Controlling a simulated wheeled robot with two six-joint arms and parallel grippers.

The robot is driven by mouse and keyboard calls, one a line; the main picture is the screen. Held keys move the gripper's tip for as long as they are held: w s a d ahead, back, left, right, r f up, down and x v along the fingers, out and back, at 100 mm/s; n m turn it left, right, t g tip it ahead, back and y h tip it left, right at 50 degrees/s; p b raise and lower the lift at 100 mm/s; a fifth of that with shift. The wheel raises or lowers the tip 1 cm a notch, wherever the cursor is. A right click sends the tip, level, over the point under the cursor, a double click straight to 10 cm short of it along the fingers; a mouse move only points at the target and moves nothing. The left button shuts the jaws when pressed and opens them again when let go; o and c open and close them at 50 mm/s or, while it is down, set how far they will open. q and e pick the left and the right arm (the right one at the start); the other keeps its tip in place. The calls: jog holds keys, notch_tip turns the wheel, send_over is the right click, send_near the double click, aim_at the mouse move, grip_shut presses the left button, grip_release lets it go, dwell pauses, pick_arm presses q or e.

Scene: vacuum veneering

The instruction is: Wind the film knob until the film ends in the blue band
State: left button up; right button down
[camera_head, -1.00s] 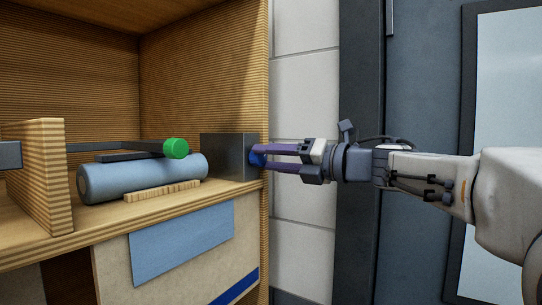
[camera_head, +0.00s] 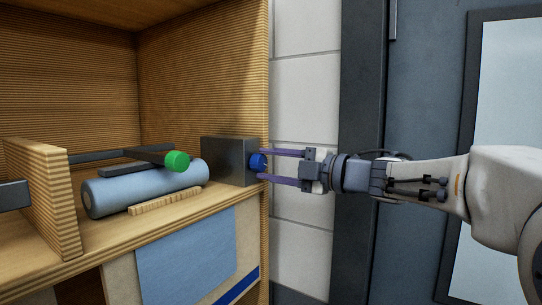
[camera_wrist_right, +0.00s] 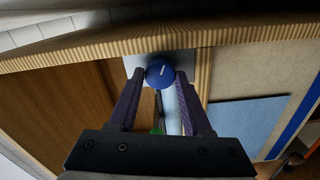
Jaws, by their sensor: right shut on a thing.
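The blue film knob (camera_head: 258,162) is on the right side of a dark grey box on the bench shelf. It also shows in the right wrist view (camera_wrist_right: 160,74), with a white mark on its face. My right gripper (camera_head: 263,165) is shut on the knob, one finger on each side. The light-blue film (camera_head: 185,260) hangs down the beige front panel. The dark-blue band (camera_head: 237,288) crosses the panel lower down. In the wrist view, a beige gap shows between the film's lower edge (camera_wrist_right: 240,122) and the band (camera_wrist_right: 300,118). My left gripper is out of view.
A light-blue roll (camera_head: 145,188) lies on the shelf behind a ridged wooden strip (camera_head: 165,201). A dark lever with a green knob (camera_head: 177,161) sits above it. The dark grey box (camera_head: 228,160) adjoins the cabinet's right edge.

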jog(key=m+p, duration=0.3)
jog(key=m, duration=0.1)
jog(key=shift+r, duration=0.15)
jog(key=shift+m+p, duration=1.15)
jog(key=shift+m, duration=0.65)
jog(key=shift+f, duration=0.25)
jog(key=shift+c, duration=1.7)
grip_release()
